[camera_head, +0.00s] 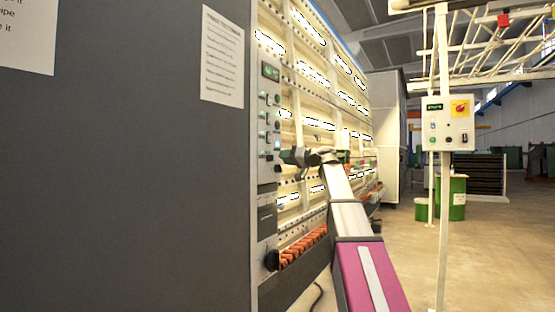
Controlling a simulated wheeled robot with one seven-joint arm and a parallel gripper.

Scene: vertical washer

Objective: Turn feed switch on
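The washer's narrow grey control panel (268,110) stands upright along the near edge of the machine. It carries a small dark display (270,71) and a column of small knobs and buttons below it. I cannot tell which of these is the feed switch, or whether it is on. My gripper (282,156) is at the end of my arm, at the panel's right side, level with its lower controls. It points left toward the panel. Its fingers are small and seen from the side, so I cannot tell whether they are open or touching a control.
A large dark grey side wall (130,160) fills the left. Orange parts (303,246) line the machine's lower edge. A white post (443,220) with a control box (447,123) stands at the right, near green drums (452,198). The floor (490,255) at the right is clear.

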